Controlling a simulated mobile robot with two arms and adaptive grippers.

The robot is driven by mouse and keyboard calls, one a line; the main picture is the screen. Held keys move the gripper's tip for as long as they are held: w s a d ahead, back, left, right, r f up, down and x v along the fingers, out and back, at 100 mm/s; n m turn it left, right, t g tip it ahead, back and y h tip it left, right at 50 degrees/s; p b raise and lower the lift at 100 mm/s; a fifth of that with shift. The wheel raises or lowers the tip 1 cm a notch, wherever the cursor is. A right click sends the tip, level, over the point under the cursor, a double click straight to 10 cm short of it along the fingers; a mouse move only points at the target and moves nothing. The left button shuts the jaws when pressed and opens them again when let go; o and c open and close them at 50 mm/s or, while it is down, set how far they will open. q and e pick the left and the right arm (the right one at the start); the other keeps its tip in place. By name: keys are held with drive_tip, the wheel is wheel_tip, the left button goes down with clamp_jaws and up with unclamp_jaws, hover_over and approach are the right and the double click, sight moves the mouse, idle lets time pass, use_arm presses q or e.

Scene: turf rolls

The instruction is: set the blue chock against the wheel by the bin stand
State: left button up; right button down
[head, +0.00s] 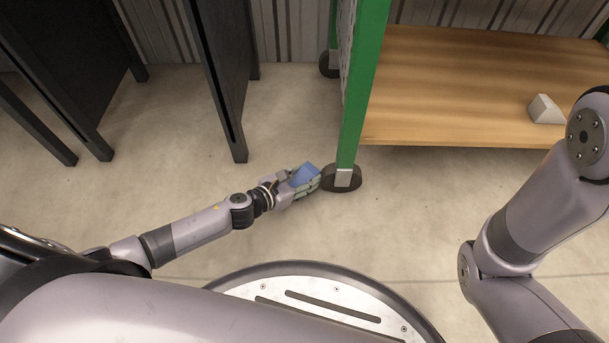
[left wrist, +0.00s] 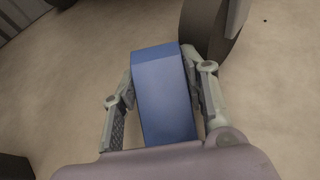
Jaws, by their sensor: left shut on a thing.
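The blue chock (head: 304,175) is in my left gripper (head: 305,181), low over the floor. In the left wrist view the blue chock (left wrist: 166,95) fills the space between both fingers of my left gripper (left wrist: 160,95). The dark wheel (head: 342,178) sits under the front post of the green-framed stand, just right of the gripper. The wheel also shows at the top right of the left wrist view (left wrist: 212,28), very near the chock's far right corner. I cannot tell whether they touch. My right gripper is out of view; only my right arm shows.
The green stand (head: 361,90) has a wooden shelf (head: 450,85) with a pale wedge-shaped block (head: 545,109) on it. A second wheel (head: 329,64) stands farther back. Black panels on legs (head: 222,70) stand at the left. The concrete floor (head: 180,150) between is clear.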

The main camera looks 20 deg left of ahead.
use_arm(q)
drive_tip(key=shift+f+b, duration=0.3)
drive_tip(key=shift+f, duration=0.1)
drive_tip(key=o, duration=1.4)
drive_tip(key=shift+o, duration=0.2)
